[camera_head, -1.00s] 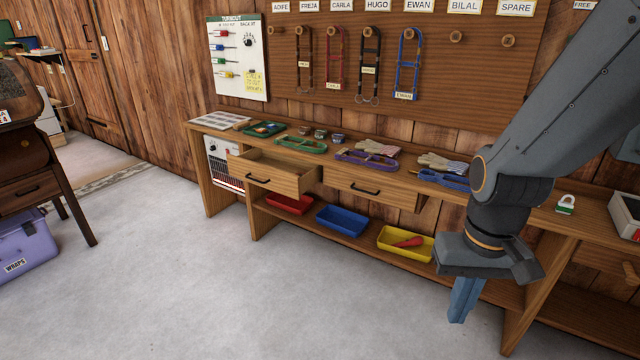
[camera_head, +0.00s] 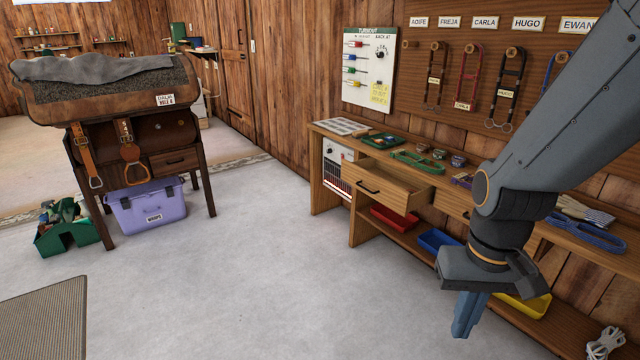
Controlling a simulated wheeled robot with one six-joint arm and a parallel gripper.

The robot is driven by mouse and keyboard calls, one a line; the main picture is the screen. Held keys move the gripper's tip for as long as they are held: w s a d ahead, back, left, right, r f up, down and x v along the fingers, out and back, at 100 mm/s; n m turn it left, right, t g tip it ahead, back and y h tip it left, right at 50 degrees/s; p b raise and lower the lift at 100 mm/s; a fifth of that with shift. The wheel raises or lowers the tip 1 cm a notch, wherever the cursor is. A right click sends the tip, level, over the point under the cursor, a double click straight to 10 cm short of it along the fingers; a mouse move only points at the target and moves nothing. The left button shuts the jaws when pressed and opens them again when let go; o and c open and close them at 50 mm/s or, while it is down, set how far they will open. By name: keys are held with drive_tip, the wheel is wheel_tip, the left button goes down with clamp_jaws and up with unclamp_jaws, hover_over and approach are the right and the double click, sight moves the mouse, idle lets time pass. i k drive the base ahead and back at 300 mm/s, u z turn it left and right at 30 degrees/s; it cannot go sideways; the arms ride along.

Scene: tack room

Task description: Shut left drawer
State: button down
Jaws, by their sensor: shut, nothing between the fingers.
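The left drawer (camera_head: 379,189) of the wooden workbench (camera_head: 318,203) is pulled out, its open top and dark handle showing. A second drawer sits to its right, mostly hidden behind my arm; a bit of its front (camera_head: 455,203) shows. My gripper (camera_head: 468,318) points down in front of the bench, right of the left drawer and nearer to me. Its blue fingers are together and hold nothing. It is apart from the drawer.
Red (camera_head: 394,218) and blue (camera_head: 437,241) trays sit on the bench's lower shelf; a yellow tray (camera_head: 528,304) is partly hidden by my gripper. A saddle stand (camera_head: 203,180) and purple box (camera_head: 150,208) stand at left. The floor (camera_head: 270,270) between is clear.

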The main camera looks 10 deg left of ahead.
sight(384, 183)
drive_tip(key=u, duration=0.35)
drive_tip(key=i, duration=1.45)
drive_tip(key=z, duration=0.7)
